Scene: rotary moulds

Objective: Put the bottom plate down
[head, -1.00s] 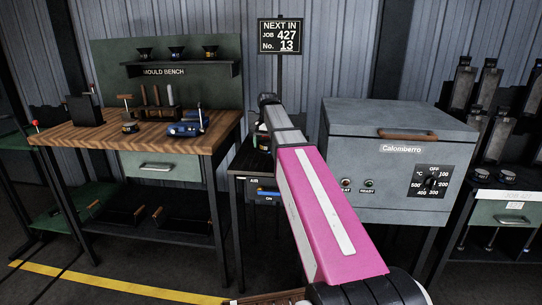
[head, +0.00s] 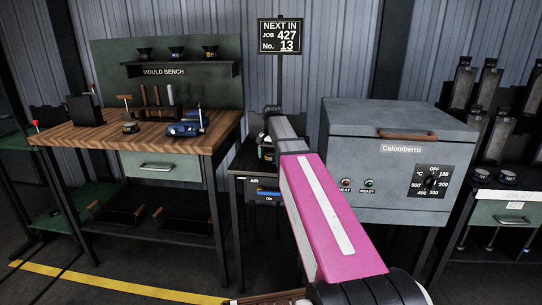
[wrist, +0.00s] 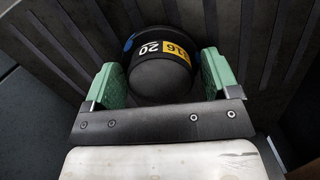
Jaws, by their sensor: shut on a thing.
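In the wrist view my gripper (wrist: 159,66) has its two green fingers on either side of a dark round piece with a rounded grey end (wrist: 160,82), taken to be the bottom plate. In the head view my pink arm reaches to the small dark stand between bench and furnace, and the fingers are mostly hidden there.
The mould bench (head: 170,133) with tools and a blue device (head: 185,129) stands left. The grey Calomberro furnace (head: 395,135) stands close on the right. The dark stand (head: 245,165) bears an AIR box (head: 262,190). A job sign (head: 279,36) reads 427, No. 13.

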